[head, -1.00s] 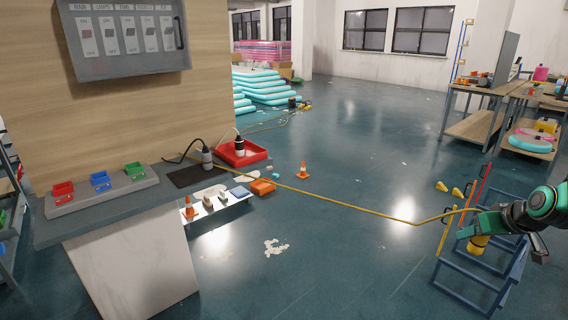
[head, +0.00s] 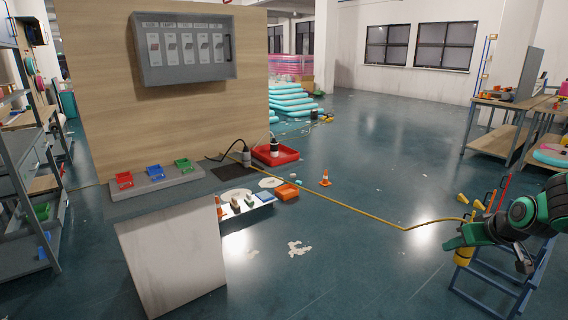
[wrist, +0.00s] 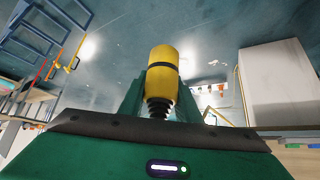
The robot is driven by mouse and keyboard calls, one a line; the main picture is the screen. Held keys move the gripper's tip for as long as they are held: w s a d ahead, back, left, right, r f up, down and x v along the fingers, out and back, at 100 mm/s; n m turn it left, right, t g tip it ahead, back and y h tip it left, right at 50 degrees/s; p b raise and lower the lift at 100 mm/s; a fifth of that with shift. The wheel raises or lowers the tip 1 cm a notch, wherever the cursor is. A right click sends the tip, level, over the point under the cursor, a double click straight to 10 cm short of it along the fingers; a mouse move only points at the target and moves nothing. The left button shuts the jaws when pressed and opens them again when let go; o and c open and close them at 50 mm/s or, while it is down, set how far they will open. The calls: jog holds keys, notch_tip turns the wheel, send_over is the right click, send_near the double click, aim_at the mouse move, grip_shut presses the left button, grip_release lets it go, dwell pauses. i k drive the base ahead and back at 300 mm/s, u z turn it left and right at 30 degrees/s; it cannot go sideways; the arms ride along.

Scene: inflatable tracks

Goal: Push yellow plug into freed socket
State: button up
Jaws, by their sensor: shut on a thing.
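The yellow plug (head: 464,254) hangs from my gripper (head: 470,238) at the right of the head view. In the wrist view the yellow plug (wrist: 163,72) points away from the palm, its dark ribbed end between the green fingers, which are shut on it. A yellow cable (head: 350,210) runs from near my gripper to the counter. Far from my gripper, a grey socket block (head: 150,186) on the counter (head: 195,196) carries a red socket (head: 124,180), a blue socket (head: 155,172) and a green socket (head: 183,165). Their insides are too small to make out.
A black-corded plug (head: 246,157) stands by a dark mat; another stands in a red tray (head: 288,152). A switch panel (head: 188,48) hangs above the counter. Blue steps (head: 480,275) stand below my gripper.

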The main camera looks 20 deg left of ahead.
aim_at(143, 182)
jog(key=u, duration=1.65)
